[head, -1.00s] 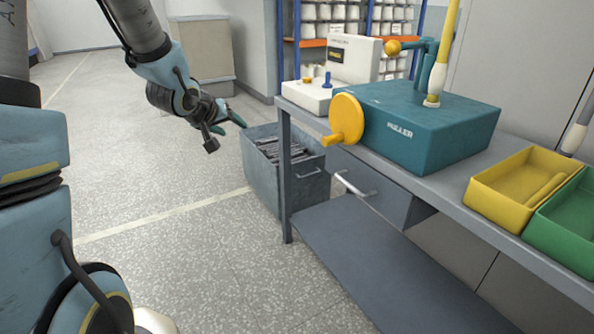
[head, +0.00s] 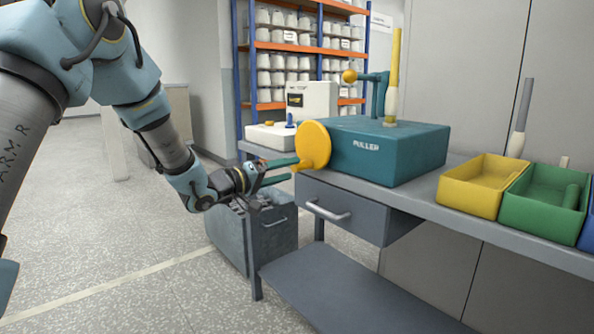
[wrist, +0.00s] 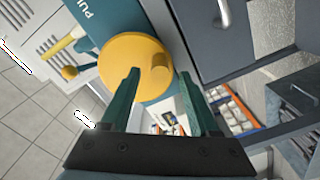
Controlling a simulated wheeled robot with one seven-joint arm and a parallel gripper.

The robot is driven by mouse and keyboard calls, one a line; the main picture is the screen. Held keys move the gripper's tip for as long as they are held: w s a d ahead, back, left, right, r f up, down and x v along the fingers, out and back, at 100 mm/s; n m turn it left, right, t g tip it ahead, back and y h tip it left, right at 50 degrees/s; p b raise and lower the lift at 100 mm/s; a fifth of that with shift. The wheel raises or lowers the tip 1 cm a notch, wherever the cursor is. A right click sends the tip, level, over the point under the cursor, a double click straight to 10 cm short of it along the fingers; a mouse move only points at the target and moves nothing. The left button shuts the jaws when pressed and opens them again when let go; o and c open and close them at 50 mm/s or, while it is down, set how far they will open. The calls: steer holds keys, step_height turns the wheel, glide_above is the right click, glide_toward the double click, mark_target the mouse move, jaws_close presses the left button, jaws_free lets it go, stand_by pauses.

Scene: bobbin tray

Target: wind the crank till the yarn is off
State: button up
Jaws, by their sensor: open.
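The teal puller box (head: 385,150) stands on the bench with a yellow crank disc (head: 313,143) on its left side. In the wrist view the disc (wrist: 125,55) carries a stubby yellow handle (wrist: 160,74). My gripper (head: 289,171) is open at the disc; in the wrist view the handle appears between its two teal fingertips, and I cannot tell whether they touch it. On the box stands an upright spindle with a yellow upper part (head: 394,58) and a cream lower part (head: 391,101). A teal arm with a yellow ball (head: 350,76) stands beside it.
A yellow tray (head: 468,200), a green tray (head: 545,218) and a blue tray (head: 588,225) line the bench on the right. A drawer (head: 345,210) hangs below the crank. A grey metal bin (head: 265,235) stands under my gripper. A white machine (head: 312,100) stands behind the puller.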

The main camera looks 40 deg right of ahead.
mark_target(307, 146)
steer(key=shift+s+d, duration=0.1)
steer(key=shift+d, duration=2.05)
steer(key=shift+c, duration=0.2)
jaws_close()
